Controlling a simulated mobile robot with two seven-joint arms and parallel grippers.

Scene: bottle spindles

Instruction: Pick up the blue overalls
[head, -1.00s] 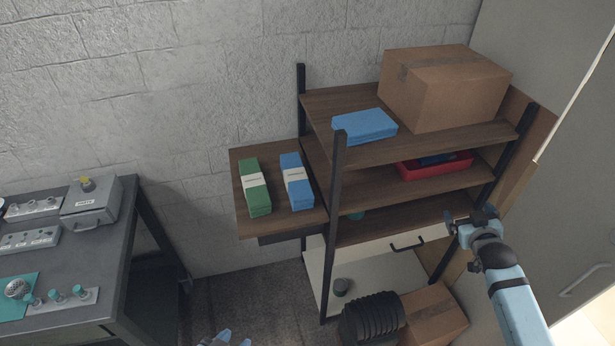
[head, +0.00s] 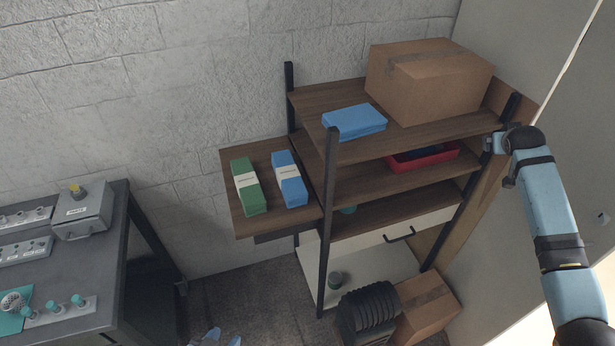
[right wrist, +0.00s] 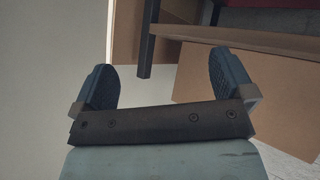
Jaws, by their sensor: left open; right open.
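A folded blue bundle with a white band (head: 290,179), which looks like the blue overalls, lies on the side shelf left of the rack in the head view. A similar green bundle (head: 245,187) lies to its left. A plain folded blue item (head: 354,122) lies on the rack's top shelf. My right gripper (head: 494,146) is beside the rack's right front post, far from the banded bundle. In the right wrist view, its fingers (right wrist: 164,78) are apart with nothing between them. My left gripper (head: 222,338) shows only its tips at the bottom edge, open, well below the bundles.
A cardboard box (head: 430,80) stands on the top shelf. A red tray (head: 424,156) is on the shelf below. A black ribbed object (head: 367,313) and another carton (head: 425,305) are at the rack's foot. A grey workbench (head: 112,240) is at left, with open floor between.

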